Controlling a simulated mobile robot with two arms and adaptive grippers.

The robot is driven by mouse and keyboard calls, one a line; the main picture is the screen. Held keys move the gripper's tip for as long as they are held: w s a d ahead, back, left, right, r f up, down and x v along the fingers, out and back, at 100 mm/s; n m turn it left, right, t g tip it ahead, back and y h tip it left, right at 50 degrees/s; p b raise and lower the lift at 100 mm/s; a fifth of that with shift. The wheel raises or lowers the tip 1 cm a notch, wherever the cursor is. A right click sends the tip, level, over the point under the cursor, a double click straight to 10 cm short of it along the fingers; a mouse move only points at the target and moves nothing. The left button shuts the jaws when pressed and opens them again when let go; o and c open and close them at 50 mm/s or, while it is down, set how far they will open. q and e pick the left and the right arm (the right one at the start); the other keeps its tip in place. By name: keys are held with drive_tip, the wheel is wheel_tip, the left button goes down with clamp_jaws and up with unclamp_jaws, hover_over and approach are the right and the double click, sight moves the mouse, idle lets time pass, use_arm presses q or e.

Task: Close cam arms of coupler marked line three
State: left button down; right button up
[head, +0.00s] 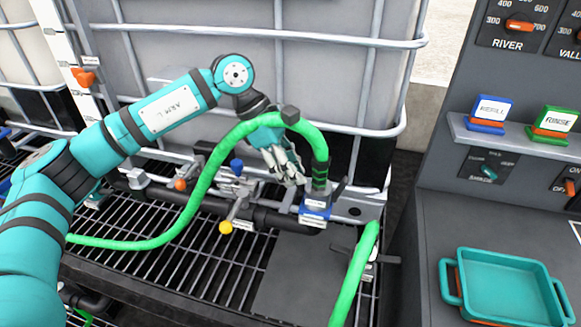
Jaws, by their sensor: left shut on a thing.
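A coupler (319,186) stands upright at the end of a green hose (222,150) that arches over from the left, in the head view. It sits above a blue-marked base (315,213) with small white labels too small to read. A dark cam arm (339,187) sticks up and out on the coupler's right side. My left gripper (292,180) is at the coupler's left side, fingers pointing down and shut, seemingly on the left cam arm, which the fingers mostly hide. My right gripper is not in view.
A yellow-knobbed valve handle (227,226) and a blue knob (236,163) stand left of the coupler. A second green hose (352,282) rises in front. The caged tote (330,60) is close behind. A control panel (470,190) and teal tray (503,285) are right.

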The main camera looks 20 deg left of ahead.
use_arm(q)
drive_tip(key=shift+f, duration=0.1)
idle(0.3)
drive_tip(key=c, duration=1.2)
unclamp_jaws()
drive_tip(key=v, duration=1.2)
drive_tip(key=shift+d, duration=0.1)
